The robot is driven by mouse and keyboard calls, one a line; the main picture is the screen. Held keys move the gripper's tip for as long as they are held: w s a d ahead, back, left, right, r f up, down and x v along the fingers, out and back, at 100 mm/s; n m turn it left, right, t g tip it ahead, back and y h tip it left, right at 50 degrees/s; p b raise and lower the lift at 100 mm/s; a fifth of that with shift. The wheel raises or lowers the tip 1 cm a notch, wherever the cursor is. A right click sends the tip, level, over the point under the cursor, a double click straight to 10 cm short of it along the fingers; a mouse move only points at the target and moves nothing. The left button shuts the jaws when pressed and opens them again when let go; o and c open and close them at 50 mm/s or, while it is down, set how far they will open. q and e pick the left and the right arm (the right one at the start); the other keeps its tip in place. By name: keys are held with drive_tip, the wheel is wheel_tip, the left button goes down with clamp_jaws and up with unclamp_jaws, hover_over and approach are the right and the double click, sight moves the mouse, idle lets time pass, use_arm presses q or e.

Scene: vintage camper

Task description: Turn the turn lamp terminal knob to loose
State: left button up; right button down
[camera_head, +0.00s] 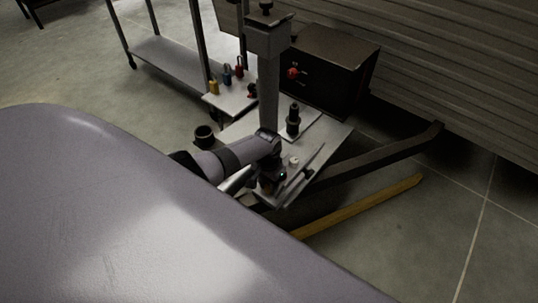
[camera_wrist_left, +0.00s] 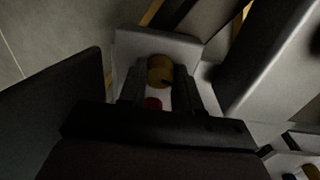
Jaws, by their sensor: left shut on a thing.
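The turn lamp terminal knob looks to be the round brass-coloured knob (camera_wrist_left: 160,70) on a pale block (camera_wrist_left: 135,44) in the left wrist view. My left gripper (camera_wrist_left: 160,85) has its two dark fingers on either side of this knob and is shut on it. In the head view my left gripper (camera_head: 272,182) is low over the near part of a grey metal plate (camera_head: 330,137); the knob is hidden there. Its turn position cannot be read. My right gripper is not in view.
A small red part (camera_wrist_left: 152,103) lies close beside the knob. A black upright fitting (camera_head: 293,120) and a grey post (camera_head: 268,90) stand on the plate. A dark box with a red knob (camera_head: 292,73) is behind. A yellow bar (camera_head: 365,205) lies to the right.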

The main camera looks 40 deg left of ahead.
sight(268, 185)
use_arm(q)
drive_tip(key=shift+n+p, duration=0.3)
drive_tip(key=shift+n, duration=0.8)
drive_tip(key=o, duration=1)
drive_tip(key=shift+o, duration=0.2)
wheel_tip(268, 185, up, 6)
drive_tip(key=p, duration=0.4)
drive_tip(key=shift+a, duration=0.15)
drive_tip(key=shift+r+p, duration=0.4)
drive_tip(key=shift+r, duration=0.15)
